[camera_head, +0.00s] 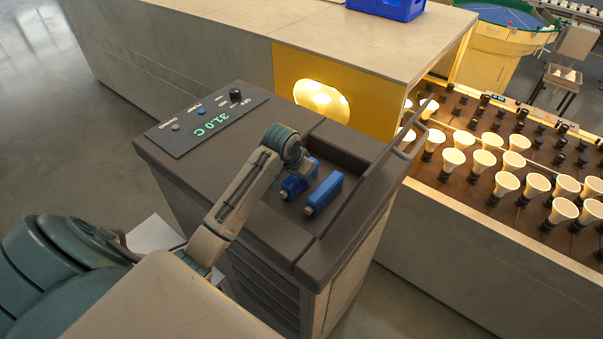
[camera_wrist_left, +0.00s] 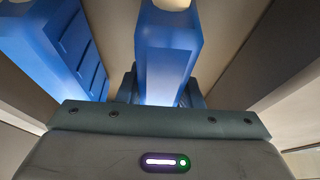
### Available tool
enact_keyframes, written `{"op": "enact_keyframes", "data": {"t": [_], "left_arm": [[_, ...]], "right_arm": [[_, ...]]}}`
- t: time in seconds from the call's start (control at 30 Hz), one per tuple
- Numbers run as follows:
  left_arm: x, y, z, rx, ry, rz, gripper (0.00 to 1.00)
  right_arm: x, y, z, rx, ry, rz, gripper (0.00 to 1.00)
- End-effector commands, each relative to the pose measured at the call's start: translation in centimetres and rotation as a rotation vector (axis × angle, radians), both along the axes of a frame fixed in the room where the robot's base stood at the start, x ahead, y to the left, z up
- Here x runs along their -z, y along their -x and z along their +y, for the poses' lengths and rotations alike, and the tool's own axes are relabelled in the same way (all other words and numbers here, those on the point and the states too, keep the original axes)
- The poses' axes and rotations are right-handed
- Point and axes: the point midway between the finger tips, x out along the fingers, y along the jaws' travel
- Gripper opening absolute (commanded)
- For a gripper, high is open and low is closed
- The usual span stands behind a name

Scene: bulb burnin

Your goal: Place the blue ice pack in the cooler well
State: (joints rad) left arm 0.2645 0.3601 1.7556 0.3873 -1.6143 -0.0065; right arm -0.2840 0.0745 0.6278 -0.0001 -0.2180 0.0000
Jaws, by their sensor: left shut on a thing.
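The cooler well (camera_head: 337,152) is an open recess in the top of a dark cabinet, with its lid raised at the right. My left gripper (camera_head: 303,172) reaches down over the well and is shut on a blue ice pack (camera_head: 293,187). The gripper hides the middle of this pack. In the left wrist view the held pack (camera_wrist_left: 168,50) is central, its pale cap at the top edge. A second blue pack (camera_head: 325,192) lies just right of it; its ribbed side (camera_wrist_left: 75,45) shows at the left wrist view's left. I cannot tell whether the held pack touches the well floor.
The raised lid (camera_head: 365,190) with its handle borders the well on the right. A control panel (camera_head: 207,122) reading 31.0 C is on the cabinet's left. Behind stand a counter (camera_head: 340,35) with a lit yellow opening and a rack (camera_head: 470,185) of several bulbs.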

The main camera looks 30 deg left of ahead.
Motion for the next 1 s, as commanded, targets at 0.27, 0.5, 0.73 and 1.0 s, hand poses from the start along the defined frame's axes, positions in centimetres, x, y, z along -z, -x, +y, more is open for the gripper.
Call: {"op": "enact_keyframes", "data": {"t": [0.27,0.5,0.73,1.0], "left_arm": [[0.2,0.0,0.0,0.0,0.0,-0.001,0.0],[0.2,0.0,0.0,0.0,0.0,0.001,0.54],[-0.1,0.0,0.0,0.0,0.0,-0.001,0.54],[-4.2,1.8,0.3,0.001,-0.004,-0.006,0.54]], "right_arm": [[0.2,2.7,-0.4,-0.001,0.005,0.035,0.36],[0.2,2.6,-0.8,-0.002,0.008,0.034,0.36],[0.2,1.8,-0.8,-0.001,0.008,0.024,0.36],[2.5,1.8,-0.7,-0.001,0.008,0.023,0.36]]}}
